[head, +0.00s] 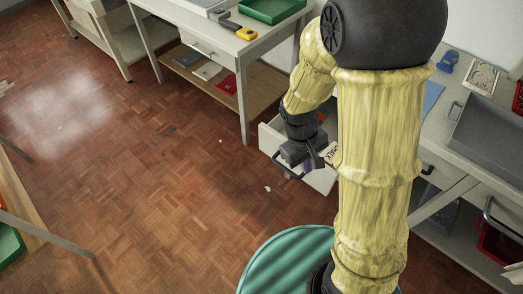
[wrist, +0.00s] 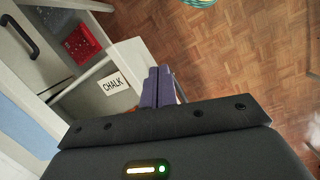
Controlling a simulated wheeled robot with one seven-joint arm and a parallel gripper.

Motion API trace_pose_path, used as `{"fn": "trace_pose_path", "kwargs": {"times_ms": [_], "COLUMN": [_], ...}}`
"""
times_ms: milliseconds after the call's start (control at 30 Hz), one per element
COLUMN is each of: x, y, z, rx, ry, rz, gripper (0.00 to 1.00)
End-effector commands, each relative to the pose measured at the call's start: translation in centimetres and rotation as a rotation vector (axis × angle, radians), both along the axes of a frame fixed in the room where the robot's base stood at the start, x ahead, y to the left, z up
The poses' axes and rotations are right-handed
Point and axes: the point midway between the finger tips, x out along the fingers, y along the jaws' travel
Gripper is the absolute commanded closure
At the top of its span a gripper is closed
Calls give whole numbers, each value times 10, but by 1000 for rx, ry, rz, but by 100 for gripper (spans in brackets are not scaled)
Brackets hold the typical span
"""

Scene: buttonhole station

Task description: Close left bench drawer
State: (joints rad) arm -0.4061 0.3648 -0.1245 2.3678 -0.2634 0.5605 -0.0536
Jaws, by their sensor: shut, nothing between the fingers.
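The white bench drawer (head: 322,181) stands pulled out from the bench in the head view, just left of my upright arm, which hides part of it. Its CHALK label (wrist: 112,83) shows on a pale panel in the wrist view. My gripper (head: 318,163) is over the open drawer in the head view, near its front. In the wrist view my fingers (wrist: 158,88) are together with nothing between them, right beside the labelled panel. I cannot tell whether they touch it.
A closed drawer with a dark handle (wrist: 22,36) is beside it on the same bench. A grey tray (head: 485,135) lies on the bench top at right. A red crate (wrist: 82,44) sits below. The parquet floor (head: 170,190) at left is mostly clear.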

Motion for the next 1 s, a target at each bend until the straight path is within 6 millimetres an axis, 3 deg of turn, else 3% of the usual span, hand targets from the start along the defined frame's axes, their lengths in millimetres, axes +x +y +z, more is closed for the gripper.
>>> {"fn": "trace_pose_path", "kwargs": {"times_ms": [33, 200, 500, 667, 800, 1000], "x": [1, 6, 22, 32, 35, 31], "y": [9, 31, 76, 112, 154, 202], "z": [-15, -51, -103, -123, -137, -146], "rx": [-51, -248, -688, -969, -1234, -1508], "ry": [46, 170, 299, 308, 275, 203], "rz": [87, 365, 843, 1082, 1272, 1430], "gripper": [100, 100, 100, 100, 100, 100]}}
